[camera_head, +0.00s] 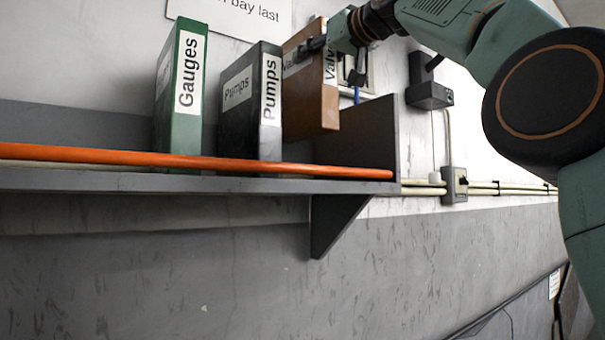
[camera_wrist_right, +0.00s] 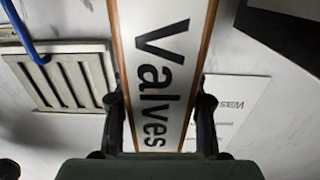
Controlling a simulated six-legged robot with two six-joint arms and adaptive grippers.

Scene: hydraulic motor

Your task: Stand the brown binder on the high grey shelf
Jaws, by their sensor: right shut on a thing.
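The brown binder (camera_head: 311,92), labelled "Valves", is upright and slightly tilted in the head view. It is at the right end of the high grey shelf (camera_head: 200,184), beside the black "Pumps" binder. Its lower edge looks above the shelf board, behind the orange rail. My right gripper (camera_head: 332,52) is shut on the binder's upper part, coming from the right. In the right wrist view the binder's white "Valves" spine label (camera_wrist_right: 160,75) lies between the two fingers (camera_wrist_right: 160,118). My left gripper is not in view.
A green "Gauges" binder (camera_head: 181,90) and the black "Pumps" binder (camera_head: 252,105) stand on the shelf. An orange rail (camera_head: 200,160) runs along its front. A grey end panel (camera_head: 375,135) closes the right end. A vent (camera_wrist_right: 65,78) and a sign are on the wall.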

